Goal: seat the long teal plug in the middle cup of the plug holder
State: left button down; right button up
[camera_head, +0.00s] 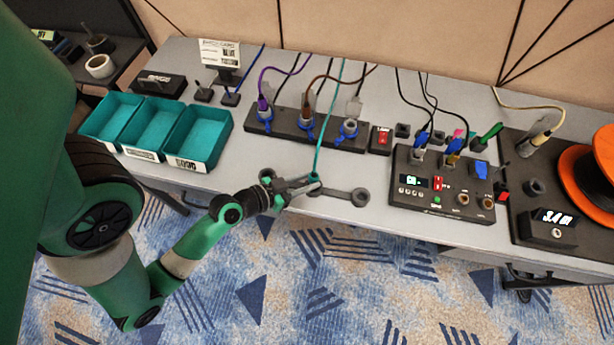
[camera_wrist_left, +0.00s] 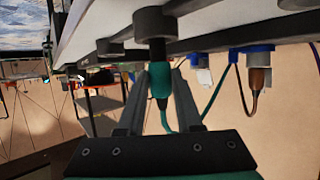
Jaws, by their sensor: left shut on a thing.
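The plug holder (camera_head: 338,193) is a dark bar with ring-shaped cups at the table's front edge. Its right cup (camera_head: 360,197) is empty in the head view; my left gripper (camera_head: 312,181) partly covers the middle cup. The gripper is shut on the teal plug (camera_wrist_left: 160,84), whose teal cord (camera_head: 327,125) rises from the fingertips. In the wrist view, which looks upside down, the plug's black end is in line with a grey cup (camera_wrist_left: 154,20) and meets or overlaps it. I cannot tell how deep it sits. My right gripper is not in view.
Teal bins (camera_head: 203,138) stand at the left. A dark socket strip (camera_head: 287,124) with several plugs lies behind the holder. A black control box (camera_head: 440,185) and an orange spool (camera_head: 600,165) are at the right. The tabletop between holder and strip is mostly clear.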

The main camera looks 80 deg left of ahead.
pick_arm(q)
jog(key=shift+f, duration=0.1)
dwell(0.3)
jog(key=shift+f+b, duration=0.5)
jog(key=shift+b, duration=0.05)
jog(key=shift+f, duration=0.1)
jog(key=shift+f+b, duration=0.35)
jog(key=shift+b, duration=0.1)
dwell(0.4)
jog(key=c, duration=0.5)
grip_release()
